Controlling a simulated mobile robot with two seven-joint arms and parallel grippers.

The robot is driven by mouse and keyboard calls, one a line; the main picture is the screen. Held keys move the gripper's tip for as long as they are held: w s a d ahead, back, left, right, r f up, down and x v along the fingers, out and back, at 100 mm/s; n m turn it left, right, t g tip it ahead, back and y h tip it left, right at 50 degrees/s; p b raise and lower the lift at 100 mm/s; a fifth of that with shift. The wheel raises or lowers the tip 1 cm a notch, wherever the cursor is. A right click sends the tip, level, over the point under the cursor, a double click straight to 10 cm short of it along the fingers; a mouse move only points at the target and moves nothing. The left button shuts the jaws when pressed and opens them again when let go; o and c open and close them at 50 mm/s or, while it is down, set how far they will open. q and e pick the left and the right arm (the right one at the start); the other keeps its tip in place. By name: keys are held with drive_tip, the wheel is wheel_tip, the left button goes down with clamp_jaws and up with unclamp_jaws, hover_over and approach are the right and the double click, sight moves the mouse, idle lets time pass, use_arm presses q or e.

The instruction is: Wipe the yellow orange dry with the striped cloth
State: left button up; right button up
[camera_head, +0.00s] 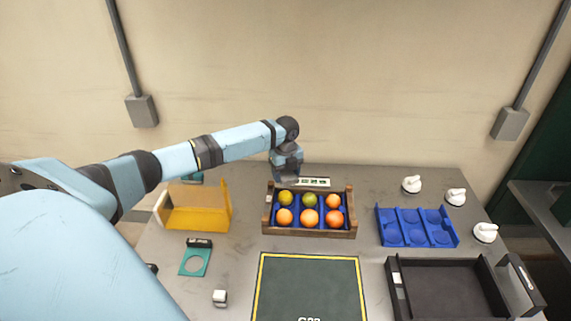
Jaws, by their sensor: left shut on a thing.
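A wooden crate (352,224) with a blue insert stands in the middle of the table. It holds several fruits in two rows. The back row has a yellow-green one (285,199), a greener one (310,200) and an orange-yellow one (333,201); the front row is orange to reddish. I cannot tell for sure which is the yellow orange. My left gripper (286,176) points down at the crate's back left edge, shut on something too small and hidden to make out. I cannot make out a striped cloth. My right gripper is out of view.
A yellow bin (205,207) stands left of the crate, a teal ring plate (195,262) in front of it. A blue tray (417,228), white knobbed items (412,184) and a dark open box (397,292) are at right. A dark mat (308,285) lies clear at front.

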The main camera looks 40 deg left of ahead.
use_arm(q)
drive_tip(key=b, duration=0.2)
hover_over(285, 193)
wheel_tip(285, 193, down, 4)
drive_tip(key=shift+d+f, duration=0.1)
drive_tip(key=shift+f, duration=0.15)
drive_tip(key=shift+w+f+b, duration=0.1)
drive_tip(key=shift+f+b, duration=0.2)
drive_tip(key=shift+f, duration=0.55)
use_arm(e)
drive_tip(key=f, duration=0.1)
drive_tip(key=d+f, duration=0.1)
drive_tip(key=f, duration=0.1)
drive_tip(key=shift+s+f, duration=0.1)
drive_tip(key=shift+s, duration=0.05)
use_arm(q)
drive_tip(key=shift+f, duration=0.45)
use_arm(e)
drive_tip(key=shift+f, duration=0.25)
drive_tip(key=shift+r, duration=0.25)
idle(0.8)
